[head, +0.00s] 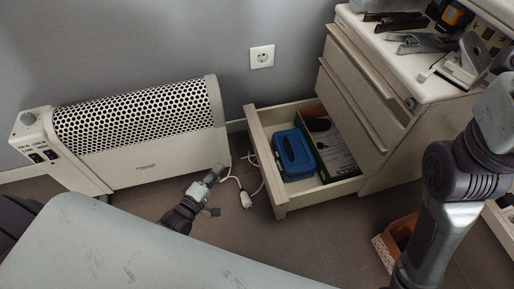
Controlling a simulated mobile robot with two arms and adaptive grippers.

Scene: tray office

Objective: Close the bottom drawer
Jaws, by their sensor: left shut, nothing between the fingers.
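The bottom drawer (265,163) of the beige cabinet (385,165) is pulled well out, with its front panel facing left. A blue case (293,154) and a dark green and white box (333,158) lie inside it. My left gripper (216,174) is low, to the left of the drawer front and apart from it. Its fingers are shut and empty. My right arm stands in front of the cabinet's right side, and its gripper is not visible. The upper drawers (352,85) look shut or nearly shut.
A white heater (140,140) stands against the wall on the left. A white cable with a plug (246,199) lies on the floor between the heater and the drawer front. A small open box (383,249) sits at lower right. Staplers (420,42) and other items crowd the cabinet top.

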